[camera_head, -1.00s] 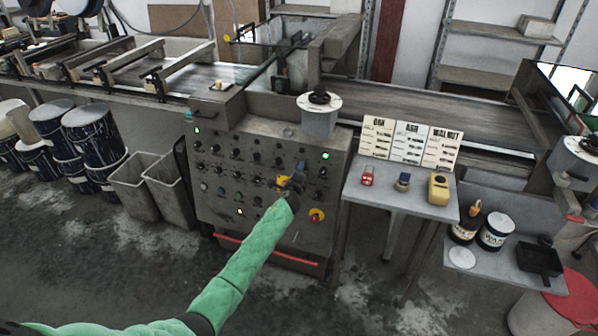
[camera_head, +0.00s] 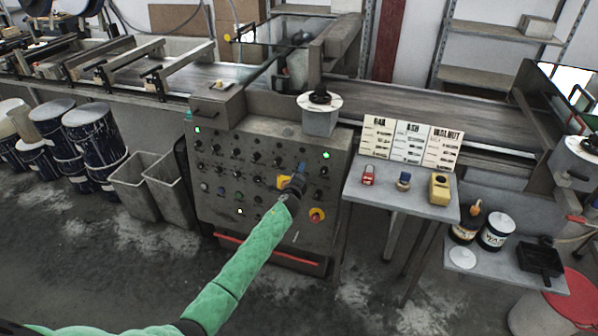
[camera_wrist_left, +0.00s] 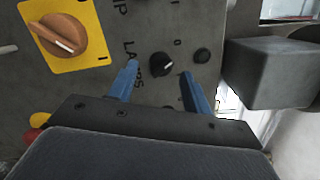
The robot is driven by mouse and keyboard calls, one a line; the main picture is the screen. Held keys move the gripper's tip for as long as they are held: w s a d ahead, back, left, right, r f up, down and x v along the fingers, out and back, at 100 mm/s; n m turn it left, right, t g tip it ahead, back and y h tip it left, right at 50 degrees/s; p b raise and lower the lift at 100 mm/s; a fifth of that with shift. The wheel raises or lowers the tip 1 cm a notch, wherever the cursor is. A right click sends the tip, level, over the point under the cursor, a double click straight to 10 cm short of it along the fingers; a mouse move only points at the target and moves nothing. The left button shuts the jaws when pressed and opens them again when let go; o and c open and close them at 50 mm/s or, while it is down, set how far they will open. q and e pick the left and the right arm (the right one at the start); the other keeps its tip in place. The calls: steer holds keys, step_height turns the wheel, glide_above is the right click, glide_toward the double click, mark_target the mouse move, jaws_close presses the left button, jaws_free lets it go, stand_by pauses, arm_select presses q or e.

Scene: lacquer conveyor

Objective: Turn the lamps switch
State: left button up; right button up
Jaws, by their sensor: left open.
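The lamps switch (camera_wrist_left: 162,64) is a small black rotary knob with a white pointer mark on the grey control panel (camera_head: 215,205). In the left wrist view the lettering "LAMPS" runs beside it, partly covered by a finger, with "0" and "I" marks around it. My left gripper (camera_wrist_left: 160,85) is open, with one blue finger on each side of the knob and gaps between. I cannot tell how far the fingertips are from the panel. In the head view my left gripper (camera_head: 300,172) is at the panel's right part and hides the knob. My right gripper is not in view.
A larger orange rotary switch on a yellow plate (camera_wrist_left: 88,50) sits left of the lamps switch. A small dark button (camera_wrist_left: 202,55) is right of it. A grey block (camera_wrist_left: 275,72) juts out farther right. A side table (camera_head: 395,195) stands right of the panel.

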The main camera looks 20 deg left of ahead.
arm_select(q)
steer(key=s, duration=0.6)
steer(key=shift+d+r+b, duration=0.2)
steer(key=shift+d+b, duration=0.1)
steer(key=shift+b, duration=0.1)
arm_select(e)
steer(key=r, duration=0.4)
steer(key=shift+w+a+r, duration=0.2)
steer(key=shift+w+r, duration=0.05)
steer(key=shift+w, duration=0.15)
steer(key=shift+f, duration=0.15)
